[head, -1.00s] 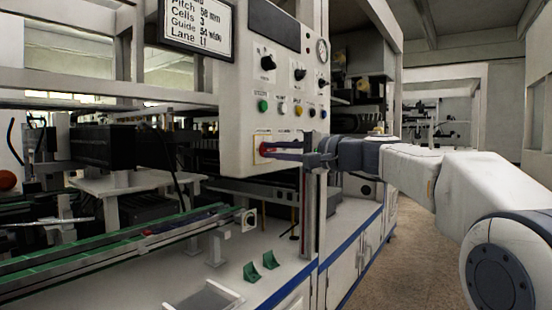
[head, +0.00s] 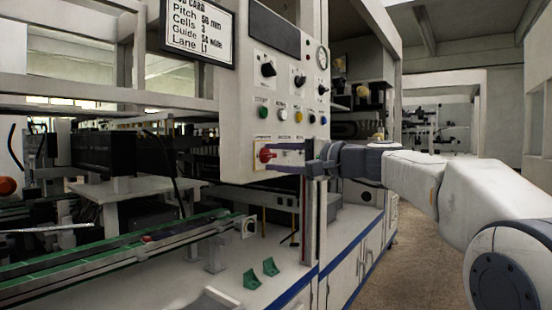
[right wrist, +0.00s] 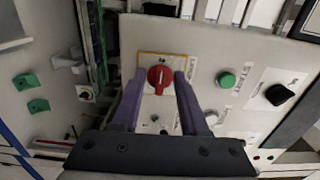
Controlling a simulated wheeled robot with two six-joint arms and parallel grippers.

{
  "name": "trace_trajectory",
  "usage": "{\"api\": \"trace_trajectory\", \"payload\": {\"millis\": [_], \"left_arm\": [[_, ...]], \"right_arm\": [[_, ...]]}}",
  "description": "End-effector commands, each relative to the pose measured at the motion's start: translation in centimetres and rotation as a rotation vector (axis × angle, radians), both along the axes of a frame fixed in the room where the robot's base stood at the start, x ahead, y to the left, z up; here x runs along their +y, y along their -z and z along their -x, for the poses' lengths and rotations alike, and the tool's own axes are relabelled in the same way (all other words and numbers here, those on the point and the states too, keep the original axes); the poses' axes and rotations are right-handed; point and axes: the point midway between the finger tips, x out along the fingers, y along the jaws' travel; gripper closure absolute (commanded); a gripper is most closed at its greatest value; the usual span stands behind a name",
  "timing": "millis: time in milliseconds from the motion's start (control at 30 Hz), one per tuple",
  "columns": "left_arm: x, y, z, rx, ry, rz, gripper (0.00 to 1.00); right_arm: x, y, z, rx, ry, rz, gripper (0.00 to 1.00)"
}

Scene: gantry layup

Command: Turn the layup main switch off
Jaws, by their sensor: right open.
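The layup main switch is a red rotary knob (head: 265,156) on a yellow-edged plate, low on the pale control panel (head: 240,140). In the right wrist view the red knob (right wrist: 160,79) has its grip bar almost upright, slightly tilted. My right gripper (head: 276,157) is open at the panel, coming in from the right. In the right wrist view its two purple fingers (right wrist: 160,84) stand on either side of the knob, with a gap on each side. Whether the tips reach past its front face is unclear. My left gripper is not in view.
Above the switch are a green button (head: 263,112), several other buttons, black selector knobs (head: 268,69) and a gauge (head: 322,57). A sign (head: 198,30) hangs at upper left. Two green brackets (head: 262,271) sit on the white bench below. Aisle floor (head: 395,270) is clear at right.

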Motion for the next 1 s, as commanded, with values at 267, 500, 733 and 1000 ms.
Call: {"api": "trace_trajectory", "payload": {"millis": [267,500,733,1000], "left_arm": [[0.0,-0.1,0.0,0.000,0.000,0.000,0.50],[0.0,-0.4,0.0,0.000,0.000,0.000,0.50],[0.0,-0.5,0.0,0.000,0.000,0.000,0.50],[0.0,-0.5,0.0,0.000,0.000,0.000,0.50]], "right_arm": [[-4.1,-0.1,2.9,-0.001,0.006,0.000,0.56],[-7.3,-0.1,5.3,-0.001,0.003,0.001,0.56],[-8.2,0.0,6.0,-0.001,0.000,0.001,0.56],[-7.9,0.2,6.1,0.003,-0.004,0.005,0.56]]}}
